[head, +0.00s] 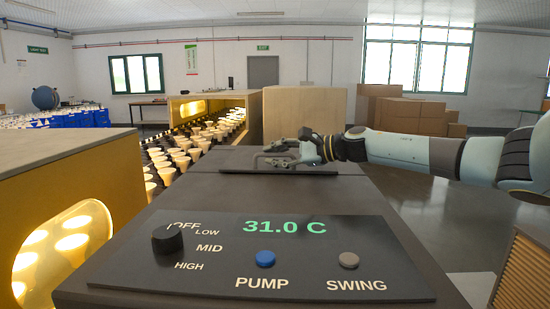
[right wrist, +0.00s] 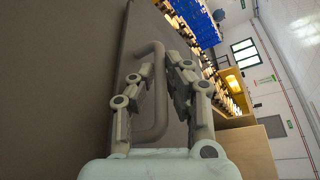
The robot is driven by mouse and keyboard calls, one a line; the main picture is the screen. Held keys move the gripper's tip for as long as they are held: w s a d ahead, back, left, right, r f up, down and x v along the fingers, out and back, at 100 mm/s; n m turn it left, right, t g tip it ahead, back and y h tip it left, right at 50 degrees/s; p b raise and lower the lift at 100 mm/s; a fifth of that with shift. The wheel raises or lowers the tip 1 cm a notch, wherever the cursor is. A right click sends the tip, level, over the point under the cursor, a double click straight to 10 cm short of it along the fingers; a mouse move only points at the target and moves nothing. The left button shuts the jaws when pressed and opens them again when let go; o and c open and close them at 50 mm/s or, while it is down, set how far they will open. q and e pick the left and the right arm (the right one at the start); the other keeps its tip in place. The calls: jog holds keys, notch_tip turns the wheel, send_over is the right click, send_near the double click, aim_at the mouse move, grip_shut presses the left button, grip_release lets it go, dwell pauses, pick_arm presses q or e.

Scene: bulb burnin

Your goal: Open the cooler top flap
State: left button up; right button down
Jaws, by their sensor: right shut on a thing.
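The cooler (head: 340,200) is a dark box in front of me, with a control panel (head: 262,256) on its near sloped face. The panel has a knob (head: 168,240), a blue button (head: 265,259), a grey button (head: 349,260) and a green readout of 31.0 C. The top flap (head: 240,171) lies flat on the cooler's top. Its bar handle (head: 270,154) stands at the far part of the top. My right gripper (head: 283,153) comes from the right and is shut on the handle, which shows between its fingers in the right wrist view (right wrist: 156,95). My left gripper is out of view.
A yellow housing (head: 95,180) with lit bulbs inside stands close on the left. Rows of bulbs (head: 185,158) run behind the cooler toward a yellow tunnel. A wooden box (head: 304,115) stands behind, cartons (head: 413,115) at back right. Floor right of the cooler is mostly open.

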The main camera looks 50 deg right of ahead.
jog(key=shift+w+d+r, duration=0.1)
jog(key=shift+r, duration=0.4)
jog(key=w+d+r+m+g, duration=0.1)
jog(key=w+d+r+m, duration=0.1)
jog(key=r, duration=0.4)
jog(key=w+d+r+m+g+y, duration=0.1)
jog(key=w+d+r+m, duration=0.1)
jog(key=r, duration=0.4)
jog(key=shift+d+m+g+y+p, duration=0.3)
jog(key=shift+d+m+g+p, duration=0.05)
jog(key=shift+d+m+g, duration=0.1)
jog(key=c, duration=1.6)
grip_release()
jog(key=shift+s, duration=0.1)
jog(key=shift+c, duration=0.2)
